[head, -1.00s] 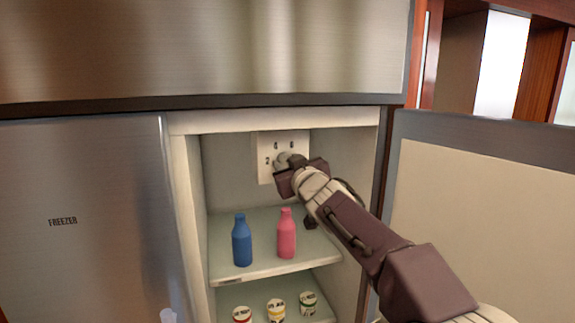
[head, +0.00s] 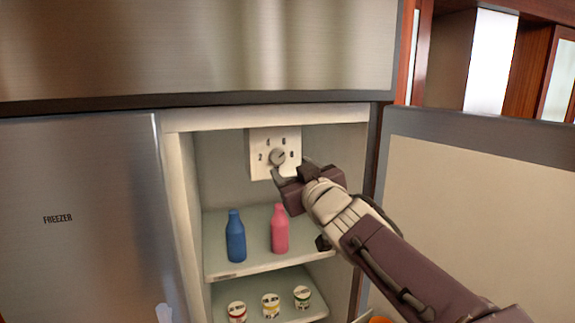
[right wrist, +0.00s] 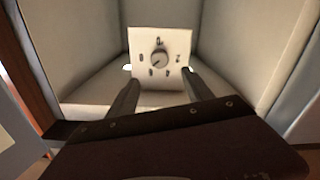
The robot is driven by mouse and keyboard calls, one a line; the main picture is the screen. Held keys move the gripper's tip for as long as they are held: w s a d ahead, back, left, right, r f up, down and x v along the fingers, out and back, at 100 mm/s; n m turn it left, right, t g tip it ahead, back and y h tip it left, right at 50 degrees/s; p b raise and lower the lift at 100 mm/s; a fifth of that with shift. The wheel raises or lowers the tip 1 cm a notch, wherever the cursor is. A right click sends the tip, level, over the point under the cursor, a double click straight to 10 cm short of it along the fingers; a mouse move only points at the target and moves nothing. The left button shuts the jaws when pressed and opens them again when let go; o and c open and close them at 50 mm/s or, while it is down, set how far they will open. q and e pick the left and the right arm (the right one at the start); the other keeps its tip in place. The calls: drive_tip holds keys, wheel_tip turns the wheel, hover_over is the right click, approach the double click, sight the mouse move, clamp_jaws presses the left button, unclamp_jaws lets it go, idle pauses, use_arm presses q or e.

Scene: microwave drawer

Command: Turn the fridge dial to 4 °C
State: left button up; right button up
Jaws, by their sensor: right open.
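The fridge dial is a round grey knob (head: 277,156) on a white plate (head: 258,170) marked 2, 4, 6 and 8, on the back wall high inside the open fridge. In the right wrist view the knob (right wrist: 159,59) shows with the numbers upside down. A mark slants across it; it is too small to say surely which number it points at. My right gripper (head: 291,167) is open and empty, just in front of and below right of the knob, apart from it. Its fingers also show in the right wrist view (right wrist: 160,78), either side below the knob. My left gripper is not in view.
A blue bottle (head: 236,240) and a pink bottle (head: 280,230) stand on the shelf (head: 250,268) below the dial. Several small cups (head: 270,303) stand on the shelf under it. The open fridge door (head: 470,210) is at the right, the closed freezer door (head: 80,250) at the left.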

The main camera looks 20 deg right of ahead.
sight(279, 158)
drive_tip(key=w+m, duration=0.1)
drive_tip(key=w, duration=0.2)
drive_tip(key=w+m, duration=0.1)
drive_tip(key=w, duration=0.2)
drive_tip(key=w+m+p, duration=0.1)
drive_tip(key=w, duration=0.3)
drive_tip(key=shift+a+f+m, duration=0.1)
drive_tip(key=shift+f+m, duration=0.15)
drive_tip(key=shift+m, duration=0.05)
drive_tip(key=shift+s+r, duration=0.15)
drive_tip(key=shift+s, duration=0.05)
clamp_jaws()
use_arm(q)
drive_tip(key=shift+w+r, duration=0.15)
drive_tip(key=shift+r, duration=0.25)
